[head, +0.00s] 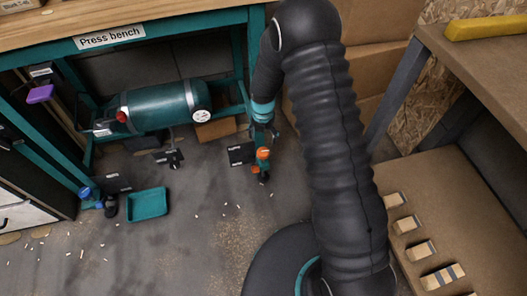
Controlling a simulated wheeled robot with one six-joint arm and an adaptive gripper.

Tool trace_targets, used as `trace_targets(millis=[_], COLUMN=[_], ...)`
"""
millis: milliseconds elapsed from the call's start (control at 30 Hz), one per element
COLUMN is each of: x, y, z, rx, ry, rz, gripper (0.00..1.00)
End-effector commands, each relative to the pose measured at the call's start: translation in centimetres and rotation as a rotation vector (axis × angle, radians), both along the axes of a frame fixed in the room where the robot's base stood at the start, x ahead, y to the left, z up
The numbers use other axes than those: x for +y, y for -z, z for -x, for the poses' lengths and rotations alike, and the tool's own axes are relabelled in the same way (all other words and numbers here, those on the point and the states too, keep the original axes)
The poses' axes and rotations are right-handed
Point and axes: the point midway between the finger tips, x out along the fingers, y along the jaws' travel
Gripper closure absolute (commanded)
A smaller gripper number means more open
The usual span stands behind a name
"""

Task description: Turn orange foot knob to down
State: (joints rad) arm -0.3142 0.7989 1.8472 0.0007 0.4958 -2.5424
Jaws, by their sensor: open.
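The orange foot knob (263,154) sits low at the right front leg of the press bench, just above the floor. A dark plate (241,154) with small markings is beside it on the left. My gripper (262,142) hangs at the end of my arm, close above the knob, and is open. Its fingers are small and dark here, so I cannot tell whether they touch the knob or are around it. The knob's exact turn and the plate's markings are too small to read.
The press bench (150,24) stands over a teal tank (160,107). A blue knob (85,192) is at its left leg, with a teal tray (147,204) on the floor nearby. Cardboard boxes (372,60) are behind my arm. A brown bench (480,75) stands right. Open floor lies front left.

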Motion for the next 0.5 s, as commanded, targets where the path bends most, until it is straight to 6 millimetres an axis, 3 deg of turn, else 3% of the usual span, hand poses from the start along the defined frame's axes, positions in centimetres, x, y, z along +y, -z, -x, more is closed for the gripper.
trace_targets(millis=[300,500], x=[0.0,0.0], y=[6.1,8.8], z=[0.1,0.0], rx=[0.003,0.001], ry=[0.001,0.001], rz=[0.000,0.000], gripper=[0.22,0.22])
